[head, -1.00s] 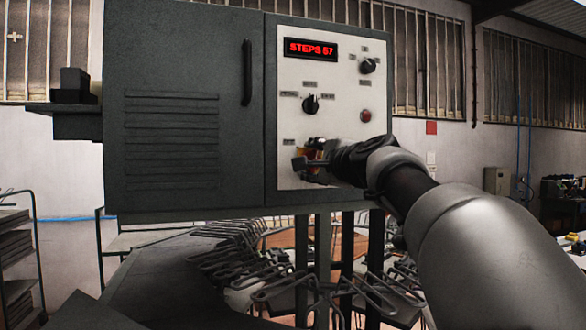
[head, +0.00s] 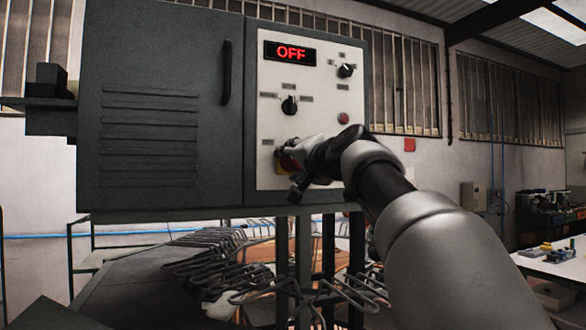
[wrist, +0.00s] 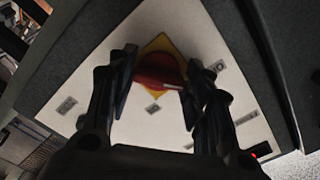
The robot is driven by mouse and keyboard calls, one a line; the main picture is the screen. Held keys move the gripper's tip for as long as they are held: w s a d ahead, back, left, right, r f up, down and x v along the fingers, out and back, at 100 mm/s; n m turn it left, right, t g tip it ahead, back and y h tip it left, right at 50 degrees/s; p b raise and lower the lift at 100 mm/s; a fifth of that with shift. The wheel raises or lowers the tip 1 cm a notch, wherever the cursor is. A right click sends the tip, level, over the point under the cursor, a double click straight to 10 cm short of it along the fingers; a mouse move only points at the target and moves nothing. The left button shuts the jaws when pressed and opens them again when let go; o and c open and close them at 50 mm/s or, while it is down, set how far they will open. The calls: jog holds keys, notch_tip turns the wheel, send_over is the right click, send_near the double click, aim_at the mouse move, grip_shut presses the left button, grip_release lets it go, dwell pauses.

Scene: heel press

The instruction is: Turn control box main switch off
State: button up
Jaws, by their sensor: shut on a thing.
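The control box (head: 220,75) is a dark grey cabinet with a white panel at its right side. Its display (head: 290,53) reads OFF in red. The main switch is a red knob (wrist: 155,70) on a yellow plate (wrist: 160,45), low on the panel. In the head view the switch (head: 287,163) is partly hidden by my gripper. My gripper (head: 291,175) is shut on the red knob. In the wrist view one finger stands on each side of the knob, and a white mark shows on it near the right finger.
Two black selector knobs (head: 289,105) (head: 345,71) and a red button (head: 343,118) sit above the switch. A rack of bent metal rods (head: 215,250) lies below the box. A white table (head: 550,262) stands at the far right.

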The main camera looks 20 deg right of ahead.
jog(key=shift+f+n, duration=0.1)
jog(key=shift+n, duration=0.5)
jog(key=shift+n+b, duration=0.3)
jog(key=shift+c, duration=0.2)
jog(key=o, duration=1.1)
jog(key=s, duration=1.2)
